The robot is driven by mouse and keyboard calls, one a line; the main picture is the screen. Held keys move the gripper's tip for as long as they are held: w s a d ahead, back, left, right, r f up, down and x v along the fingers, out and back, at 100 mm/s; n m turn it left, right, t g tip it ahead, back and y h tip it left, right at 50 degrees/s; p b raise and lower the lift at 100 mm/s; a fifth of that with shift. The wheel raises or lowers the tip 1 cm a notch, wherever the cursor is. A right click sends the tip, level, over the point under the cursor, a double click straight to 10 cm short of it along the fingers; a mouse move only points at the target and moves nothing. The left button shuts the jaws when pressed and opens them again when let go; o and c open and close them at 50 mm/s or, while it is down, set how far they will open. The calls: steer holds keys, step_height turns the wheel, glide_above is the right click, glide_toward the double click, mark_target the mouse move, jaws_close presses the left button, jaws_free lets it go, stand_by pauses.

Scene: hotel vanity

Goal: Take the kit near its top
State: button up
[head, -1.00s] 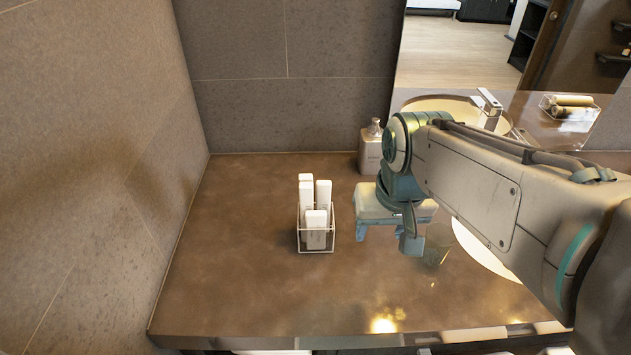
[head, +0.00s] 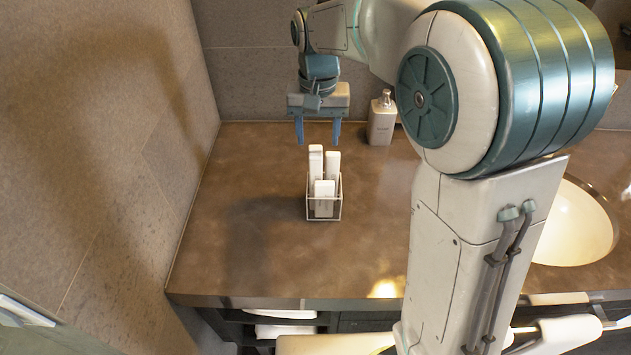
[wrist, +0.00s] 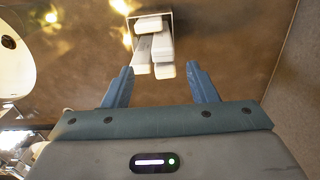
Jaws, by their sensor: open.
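Several white upright packs stand in a small clear holder (head: 324,217) on the brown counter. A tall pack (head: 315,160) is at the left, another tall one (head: 332,164) at the right, and a shorter one (head: 324,189) in front. I cannot tell which of them is the kit. My gripper (head: 318,139) is open and empty, pointing down, above and behind the holder in the head view. In the wrist view the tall packs' ends (wrist: 164,70) show between the spread fingertips, apart from both fingers.
A grey soap dispenser (head: 382,120) stands right of my gripper near the back wall. A white basin (head: 572,228) is at the right, partly behind my arm. A tiled wall (head: 90,150) borders the counter's left side. The counter (head: 240,255) front left is clear.

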mark_target(316, 155)
step_height(316, 155, down, 3)
steer(key=shift+f, duration=0.1)
steer(key=shift+a+f+p, duration=0.2)
steer(key=shift+f+p, duration=0.55)
steer(key=shift+f, duration=1.85)
jaws_close()
